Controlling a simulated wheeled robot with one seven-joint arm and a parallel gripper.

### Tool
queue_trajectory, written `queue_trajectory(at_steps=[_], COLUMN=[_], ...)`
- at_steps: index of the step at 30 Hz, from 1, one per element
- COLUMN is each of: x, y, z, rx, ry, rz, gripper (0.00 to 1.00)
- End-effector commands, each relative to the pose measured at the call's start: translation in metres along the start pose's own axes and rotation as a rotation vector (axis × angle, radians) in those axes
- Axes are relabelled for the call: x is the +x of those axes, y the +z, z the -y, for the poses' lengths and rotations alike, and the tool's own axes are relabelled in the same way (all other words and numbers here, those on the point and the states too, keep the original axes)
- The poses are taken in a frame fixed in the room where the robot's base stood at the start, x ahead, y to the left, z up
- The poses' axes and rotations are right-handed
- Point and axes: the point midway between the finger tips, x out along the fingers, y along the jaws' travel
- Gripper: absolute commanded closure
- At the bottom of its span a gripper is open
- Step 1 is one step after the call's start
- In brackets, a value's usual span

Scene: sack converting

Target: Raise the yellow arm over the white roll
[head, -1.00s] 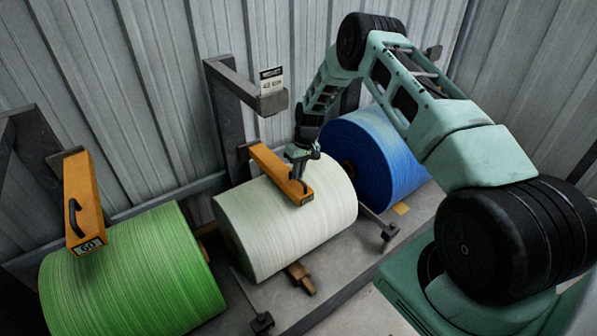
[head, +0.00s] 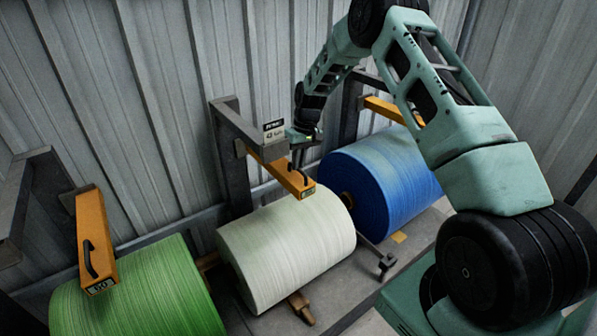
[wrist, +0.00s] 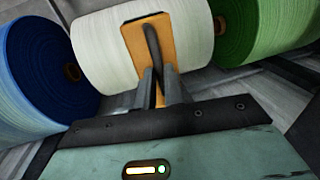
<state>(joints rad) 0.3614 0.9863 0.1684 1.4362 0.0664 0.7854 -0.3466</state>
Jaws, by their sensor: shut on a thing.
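The white roll (head: 287,246) lies on its spindle between the green and blue rolls. Its yellow arm (head: 281,174) slopes from the grey post down to the right, with its free end above the roll's top. My gripper (head: 298,160) is at that free end. In the wrist view my gripper (wrist: 160,92) is shut on the black handle (wrist: 154,55) of the yellow arm (wrist: 134,42), with the white roll (wrist: 90,40) behind it. In the head view the fingers partly cover the handle.
The green roll (head: 140,295) has its own yellow arm (head: 95,240) at left. The blue roll (head: 382,185) has another yellow arm (head: 385,108), partly behind my arm. A grey bracket (head: 262,143) with a sign stands just above the white roll's arm.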

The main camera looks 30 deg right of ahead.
Motion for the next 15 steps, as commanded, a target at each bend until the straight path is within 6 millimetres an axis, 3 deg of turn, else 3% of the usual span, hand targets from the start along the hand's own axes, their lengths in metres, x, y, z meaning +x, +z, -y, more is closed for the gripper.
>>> queue_trajectory(at_steps=[1, 4, 15], x=[-0.011, -0.019, -0.025], y=[0.0, 0.0, -0.001], z=[0.002, 0.003, 0.004], rx=[0.001, 0.001, 0.0], ry=[0.0, 0.0, 0.0], rz=[-0.002, -0.001, -0.003], gripper=[1.0, 1.0, 1.0])
